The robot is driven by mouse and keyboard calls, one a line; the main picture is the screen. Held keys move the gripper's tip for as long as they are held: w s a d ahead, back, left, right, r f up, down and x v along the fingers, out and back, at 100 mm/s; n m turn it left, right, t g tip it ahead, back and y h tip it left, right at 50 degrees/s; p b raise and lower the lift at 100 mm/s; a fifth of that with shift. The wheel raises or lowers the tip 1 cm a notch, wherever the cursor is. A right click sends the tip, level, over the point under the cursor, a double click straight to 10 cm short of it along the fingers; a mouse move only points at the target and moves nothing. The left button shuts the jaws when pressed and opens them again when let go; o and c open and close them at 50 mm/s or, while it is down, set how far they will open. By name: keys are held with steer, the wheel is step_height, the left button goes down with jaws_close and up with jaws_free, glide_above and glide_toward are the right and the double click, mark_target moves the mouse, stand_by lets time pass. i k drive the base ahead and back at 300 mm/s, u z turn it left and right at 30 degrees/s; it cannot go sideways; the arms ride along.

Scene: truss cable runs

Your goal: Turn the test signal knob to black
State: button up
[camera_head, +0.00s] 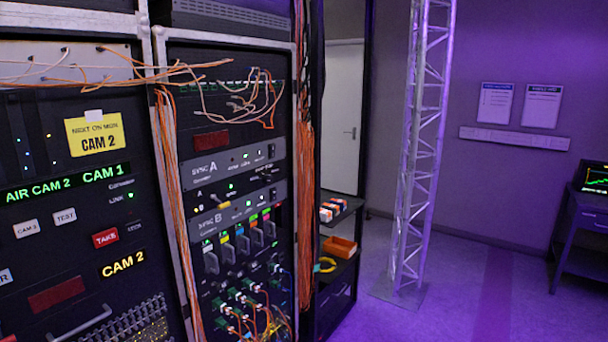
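No knob marked as the test signal knob can be made out in the head view. The right equipment rack (179,130) carries a SYNC A panel (228,163) and a SYNC B panel (220,218). Small dark controls and labels between these panels are too small to read. A small yellow lever (222,205) sits there by the letters A and B. On the left rack, a white button reads TEST (64,216); it is a flat button, not a knob. My gripper is not in view.
Orange cables (168,160) hang down between the racks and loop across the top. A dark shelf cart (340,270) with an orange bin (340,246) stands right of the racks. A metal truss (425,140) rises beyond it. The floor to its right is clear up to a dark desk (583,225).

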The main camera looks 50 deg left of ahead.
mark_target(267, 180)
steer(key=i, duration=1.85)
steer(key=u, duration=1.45)
steer(key=k, duration=0.2)
steer(key=u, duration=2.4)
steer(key=i, duration=1)
steer(key=u, duration=0.35)
